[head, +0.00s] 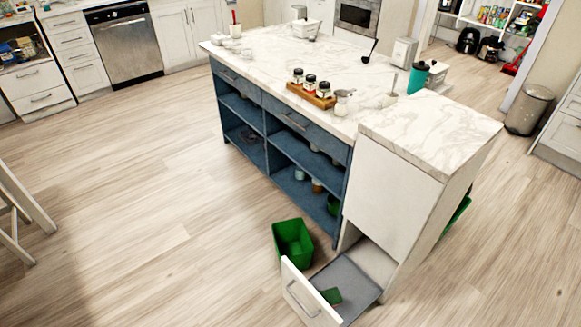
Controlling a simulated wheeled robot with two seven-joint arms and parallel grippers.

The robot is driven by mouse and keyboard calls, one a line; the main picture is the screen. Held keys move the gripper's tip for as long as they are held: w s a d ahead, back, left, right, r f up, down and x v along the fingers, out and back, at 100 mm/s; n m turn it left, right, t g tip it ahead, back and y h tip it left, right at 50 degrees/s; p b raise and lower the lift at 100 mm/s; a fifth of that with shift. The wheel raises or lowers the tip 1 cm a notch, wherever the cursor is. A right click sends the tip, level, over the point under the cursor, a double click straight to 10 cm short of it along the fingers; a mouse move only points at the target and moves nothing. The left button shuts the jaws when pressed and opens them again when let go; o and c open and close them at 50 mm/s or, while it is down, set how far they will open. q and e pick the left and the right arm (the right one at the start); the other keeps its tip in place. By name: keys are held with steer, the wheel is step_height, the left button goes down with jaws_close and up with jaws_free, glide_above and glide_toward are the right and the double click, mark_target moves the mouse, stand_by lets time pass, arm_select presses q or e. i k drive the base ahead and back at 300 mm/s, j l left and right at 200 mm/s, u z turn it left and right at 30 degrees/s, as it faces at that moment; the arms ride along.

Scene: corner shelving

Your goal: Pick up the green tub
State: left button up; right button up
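A green tub (293,243), open at the top, stands upright on the wooden floor beside the blue kitchen island. It is just behind the pulled-out low white drawer (298,299), whose front hides part of its lower side. A small green item (332,296) lies in that drawer; I cannot tell what it is. Another green object (459,211) shows partly at the far right side of the island, mostly hidden. Neither of my grippers is in view.
The marble-topped island (270,70) has blue open shelves (240,105) and holds jars on a wooden tray (311,96). The open drawer sticks out at floor level. The floor (130,220) left of the tub is clear. A chair or stool (22,212) stands at the left edge.

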mark_target(292, 238)
steer(key=i+j+u, duration=0.75)
steer(key=i, duration=0.2)
steer(key=k+l, duration=0.05)
steer(key=l, duration=0.05)
